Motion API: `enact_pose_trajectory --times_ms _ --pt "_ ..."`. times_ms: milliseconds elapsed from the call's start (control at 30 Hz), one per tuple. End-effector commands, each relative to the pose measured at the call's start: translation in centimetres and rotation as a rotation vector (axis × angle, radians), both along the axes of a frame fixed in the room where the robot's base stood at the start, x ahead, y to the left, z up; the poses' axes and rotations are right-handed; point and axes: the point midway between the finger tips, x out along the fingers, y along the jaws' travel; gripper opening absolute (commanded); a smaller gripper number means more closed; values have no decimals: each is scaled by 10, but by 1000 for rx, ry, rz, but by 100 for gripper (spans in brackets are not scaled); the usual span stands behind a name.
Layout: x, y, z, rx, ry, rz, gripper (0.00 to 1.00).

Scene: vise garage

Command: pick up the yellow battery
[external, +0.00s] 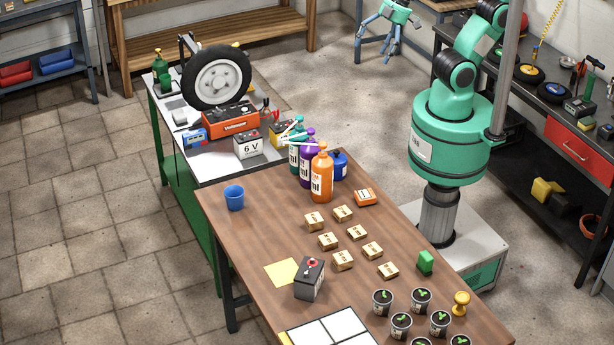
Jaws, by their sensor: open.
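A yellow battery-like box (278,138) with a dark top stands on the white-topped green bench, right of a white battery marked 6 V (248,147). Bottles in front and small items around it partly hide it. My gripper (391,54) is at the top of the view, over the floor right of that bench. Its blue-grey fingers are spread open and empty, well apart from the yellow box.
A tire (239,78), an orange-red box (229,121) and bottles (321,176) crowd near the yellow box. The brown table (240,245) holds a blue cup (234,197), small wooden blocks (343,260), a dark grey box (309,279) and potted seedlings (401,325).

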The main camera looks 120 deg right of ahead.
Motion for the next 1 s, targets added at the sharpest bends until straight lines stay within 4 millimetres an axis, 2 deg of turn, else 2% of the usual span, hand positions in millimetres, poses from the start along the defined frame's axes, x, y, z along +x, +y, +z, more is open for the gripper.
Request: enact_pose_trajectory --times_ms 267,567,867,1000 --pt "59 -43 -16 -28 74 -12 94" --pt "115 -102 -49 -45 149 -17 94" --pt "160 -170 -100 -50 223 -19 94" --pt "174 -204 -130 -46 258 -19 94"
